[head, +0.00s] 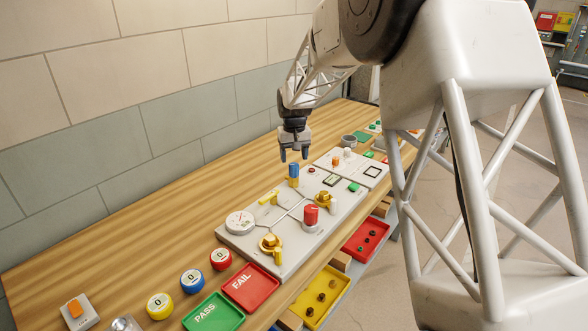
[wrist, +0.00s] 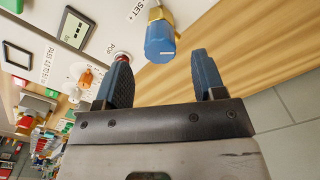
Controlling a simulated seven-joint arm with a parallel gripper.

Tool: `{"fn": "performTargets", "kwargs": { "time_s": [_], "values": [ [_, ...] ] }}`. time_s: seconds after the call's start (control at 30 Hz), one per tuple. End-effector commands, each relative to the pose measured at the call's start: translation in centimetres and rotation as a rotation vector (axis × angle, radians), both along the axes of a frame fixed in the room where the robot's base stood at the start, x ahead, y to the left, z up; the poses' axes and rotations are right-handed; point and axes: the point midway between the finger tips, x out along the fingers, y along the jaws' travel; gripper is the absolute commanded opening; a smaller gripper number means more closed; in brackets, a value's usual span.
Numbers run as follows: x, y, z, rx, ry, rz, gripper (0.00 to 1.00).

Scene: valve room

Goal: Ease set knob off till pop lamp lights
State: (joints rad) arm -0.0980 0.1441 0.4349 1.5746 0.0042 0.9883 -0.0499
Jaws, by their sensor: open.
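The set knob is a blue capped knob (head: 293,170) on a brass stem, upright on the grey valve panel (head: 294,262). In the wrist view the blue knob (wrist: 160,44) sits beside a "SET +" label, just beyond the gap between my fingertips. My gripper (head: 294,155) points down over the knob; its blue fingers (wrist: 158,62) are open and empty, apart from the knob as far as I can tell. The pop lamp (wrist: 122,57) is a small red round piece by the "POP" label, partly hidden by a finger. I cannot tell whether it is lit.
Green PASS (head: 213,313) and red FAIL (head: 250,287) trays lie in front. Bare wood lies along the wall.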

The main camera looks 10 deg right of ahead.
Motion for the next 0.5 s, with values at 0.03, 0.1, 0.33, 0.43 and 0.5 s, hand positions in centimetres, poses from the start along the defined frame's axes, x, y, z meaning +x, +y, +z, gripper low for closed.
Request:
{"fn": "performTargets", "kwargs": {
  "time_s": [0.03, 0.1, 0.33, 0.43, 0.5],
  "values": [
    [0.0, 0.0, -0.7, 0.000, 0.002, 0.000, 0.63],
    [0.0, 0.0, -1.5, 0.000, 0.001, 0.000, 0.63],
    [0.0, 0.0, -4.1, 0.000, 0.001, 0.000, 0.63],
    [0.0, 0.0, -4.8, 0.000, 0.001, 0.000, 0.63],
    [0.0, 0.0, -5.1, 0.000, 0.001, 0.000, 0.63]
  ]
}}
